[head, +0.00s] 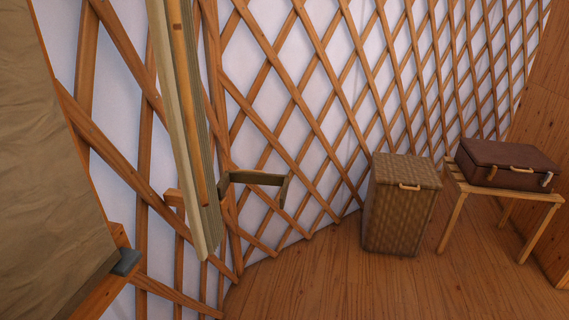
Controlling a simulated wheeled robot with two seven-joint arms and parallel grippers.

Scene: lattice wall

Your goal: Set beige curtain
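A long beige curtain (172,120), gathered into a narrow bundle, hangs near upright left of the middle, with a wooden rod (187,100) along its front. Its top is cut off by the picture edge and its lower end hangs above the floor. A brown bracket-like holder (253,179) sticks out to the right beside the curtain's lower part; I cannot tell if they touch. A wide tan cloth panel (40,180) fills the left edge. Neither of my grippers shows.
A wooden lattice wall (320,90) with white backing runs behind. A small grey block (126,262) sits on a wooden piece at the lower left. A wicker hamper (400,215) and a wooden stand (458,205) with a brown suitcase (508,160) are at right. The front floor (340,290) is clear.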

